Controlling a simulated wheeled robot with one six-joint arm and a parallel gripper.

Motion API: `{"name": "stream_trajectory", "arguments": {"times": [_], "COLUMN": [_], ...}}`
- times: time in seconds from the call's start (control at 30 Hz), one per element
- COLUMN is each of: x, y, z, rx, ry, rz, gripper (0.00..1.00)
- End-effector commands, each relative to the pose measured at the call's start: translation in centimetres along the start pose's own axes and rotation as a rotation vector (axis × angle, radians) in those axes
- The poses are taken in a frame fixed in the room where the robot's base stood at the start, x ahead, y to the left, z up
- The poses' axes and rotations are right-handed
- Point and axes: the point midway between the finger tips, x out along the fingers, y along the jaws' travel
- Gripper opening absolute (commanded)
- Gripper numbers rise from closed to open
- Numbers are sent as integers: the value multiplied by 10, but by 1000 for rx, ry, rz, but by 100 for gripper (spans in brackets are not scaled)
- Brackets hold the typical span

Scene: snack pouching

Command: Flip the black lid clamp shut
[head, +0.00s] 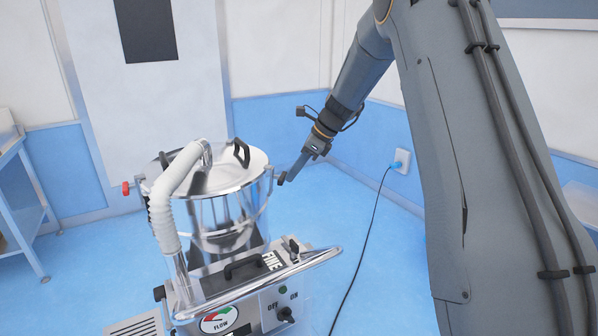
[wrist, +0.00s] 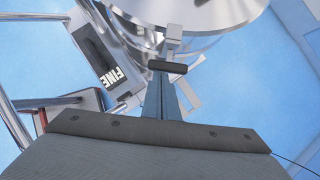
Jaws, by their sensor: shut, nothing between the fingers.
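The steel drum (head: 222,210) of the machine stands upright with a shiny round lid (head: 215,178) on top. A black loop-shaped part (head: 241,153) stands up at the lid's far right edge, and a second dark part (head: 165,160) shows partly behind the hose at the left. I cannot tell which of these is the lid clamp. My gripper (head: 283,179) is shut and empty, pointing down-left beside the drum's right rim.
A white ribbed hose (head: 165,205) arches over the lid's left side. A red-tipped part (head: 126,188) sticks out at the left. A black cable (head: 362,240) runs to a wall socket (head: 402,161). Blue floor lies around.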

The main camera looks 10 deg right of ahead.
Motion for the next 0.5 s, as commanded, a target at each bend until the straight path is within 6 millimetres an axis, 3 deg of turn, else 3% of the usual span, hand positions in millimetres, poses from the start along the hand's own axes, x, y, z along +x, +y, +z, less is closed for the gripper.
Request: {"name": "stream_trajectory", "arguments": {"times": [0.5], "x": [-2], "y": [0], "z": [22], "rx": [0], "ry": [-1], "rz": [0], "gripper": [0]}}
